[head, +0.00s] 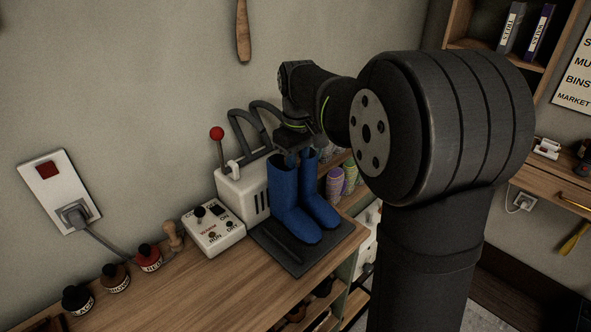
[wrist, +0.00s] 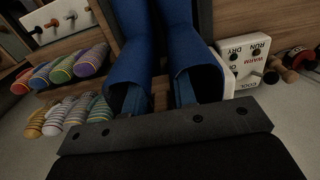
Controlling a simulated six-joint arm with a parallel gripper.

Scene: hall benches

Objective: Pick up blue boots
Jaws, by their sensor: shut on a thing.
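The blue boots (head: 292,198) stand upright side by side on a dark mat (head: 318,255) at the right part of the wooden bench. My gripper (head: 300,157) is above them, at the top of their shafts, and is shut on the boots. In the wrist view the blue boots (wrist: 158,60) run away from my gripper, with their open tops close to the dark gripper bar. The fingertips are mostly hidden there.
A white boot dryer (head: 242,192) with hoses and a red-knobbed lever stands behind the boots. A switch box (head: 212,227) and several small bottles (head: 115,278) are to the left. Striped rolled items (head: 335,182) sit on a shelf behind. The bench front is clear.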

